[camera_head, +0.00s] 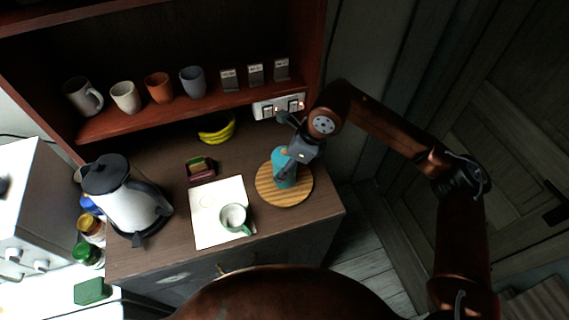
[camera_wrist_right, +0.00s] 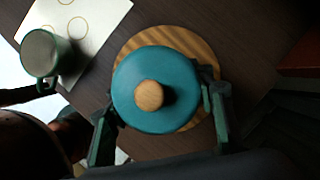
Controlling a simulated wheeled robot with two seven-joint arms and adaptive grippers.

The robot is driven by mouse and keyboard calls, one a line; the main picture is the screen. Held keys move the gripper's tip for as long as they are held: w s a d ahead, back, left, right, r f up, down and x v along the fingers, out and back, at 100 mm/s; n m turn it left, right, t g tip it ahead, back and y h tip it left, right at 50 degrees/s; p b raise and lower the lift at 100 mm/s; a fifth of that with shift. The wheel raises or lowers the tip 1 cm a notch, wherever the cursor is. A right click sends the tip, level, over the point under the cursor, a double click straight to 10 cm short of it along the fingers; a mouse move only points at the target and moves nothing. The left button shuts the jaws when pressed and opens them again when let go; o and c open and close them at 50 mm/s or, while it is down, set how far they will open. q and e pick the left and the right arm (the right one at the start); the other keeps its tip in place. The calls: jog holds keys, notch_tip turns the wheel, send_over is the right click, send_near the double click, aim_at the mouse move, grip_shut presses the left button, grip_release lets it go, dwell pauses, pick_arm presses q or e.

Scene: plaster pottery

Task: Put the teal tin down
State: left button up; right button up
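The teal tin (camera_head: 283,172) is upright over the round striped wooden board (camera_head: 300,195) on the counter. In the right wrist view, the tin's teal lid (camera_wrist_right: 179,62) with its round wooden knob is seen from above, and the board (camera_wrist_right: 196,46) shows around it. My right gripper (camera_head: 291,156) reaches the tin from the right side. Its fingers (camera_wrist_right: 160,105) lie on either side of the tin and look closed against it. I cannot tell whether the tin's base touches the board or hangs just above it. My left gripper is out of view.
A green-white mug (camera_head: 234,218) stands on a white sheet (camera_head: 208,228) left of the board. A kettle (camera_head: 132,200), a dark red holder (camera_head: 201,172) and bananas (camera_head: 217,130) are further left and back. A shelf (camera_head: 150,121) carries several cups.

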jog(key=o, duration=0.5)
jog(key=shift+c, duration=0.2)
jog(key=shift+r, duration=0.1)
jog(key=shift+r, duration=0.15)
jog(key=v, duration=1.2)
jog(key=shift+p, duration=0.3)
